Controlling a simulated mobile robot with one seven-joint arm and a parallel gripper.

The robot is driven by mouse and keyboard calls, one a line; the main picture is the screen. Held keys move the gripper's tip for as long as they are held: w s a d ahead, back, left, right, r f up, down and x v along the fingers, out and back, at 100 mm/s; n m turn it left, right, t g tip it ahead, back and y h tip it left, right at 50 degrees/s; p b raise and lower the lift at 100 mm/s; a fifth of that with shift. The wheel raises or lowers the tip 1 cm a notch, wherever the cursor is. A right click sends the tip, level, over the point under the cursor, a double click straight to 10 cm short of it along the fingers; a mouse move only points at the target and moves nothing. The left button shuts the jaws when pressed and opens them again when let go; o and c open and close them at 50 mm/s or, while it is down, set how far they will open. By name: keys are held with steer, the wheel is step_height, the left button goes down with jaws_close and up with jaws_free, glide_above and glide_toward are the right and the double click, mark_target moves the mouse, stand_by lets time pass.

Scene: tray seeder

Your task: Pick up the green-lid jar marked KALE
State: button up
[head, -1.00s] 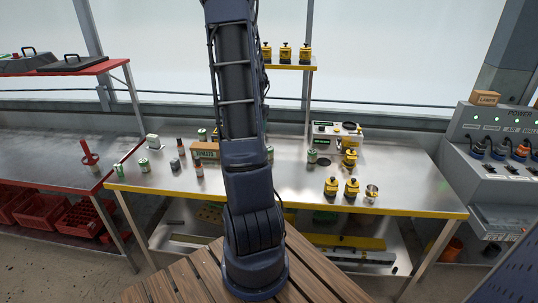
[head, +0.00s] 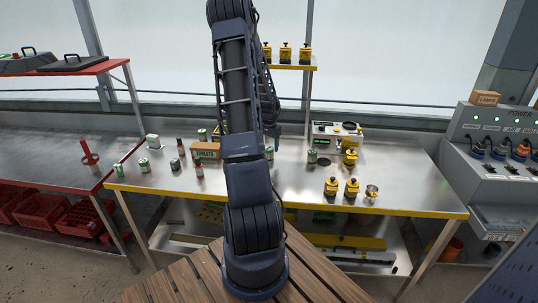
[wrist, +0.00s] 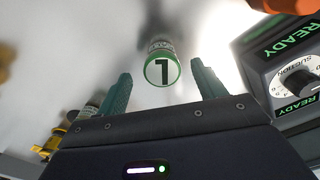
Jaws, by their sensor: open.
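My gripper (wrist: 161,73) is open, one finger on each side of the lid, with nothing held. In the head view, my gripper (head: 273,132) is partly hidden behind my arm, above the table's middle. A green-lid jar (head: 269,153) stands just below it, seemingly the same one.
A machine with READY and SUCTION labels (wrist: 290,85) is close on the right in the wrist view; it stands at the table's back (head: 335,131). A TOMATO box (head: 206,150) and several jars and bottles are on the left. Yellow parts (head: 331,187) stand front right.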

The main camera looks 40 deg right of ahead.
mark_target(269, 148)
steer(key=shift+w+d+f, duration=0.1)
steer(key=shift+w+f, duration=0.05)
steer(key=shift+f, duration=2.45)
steer(key=c, duration=1.1)
steer(key=shift+r, duration=0.15)
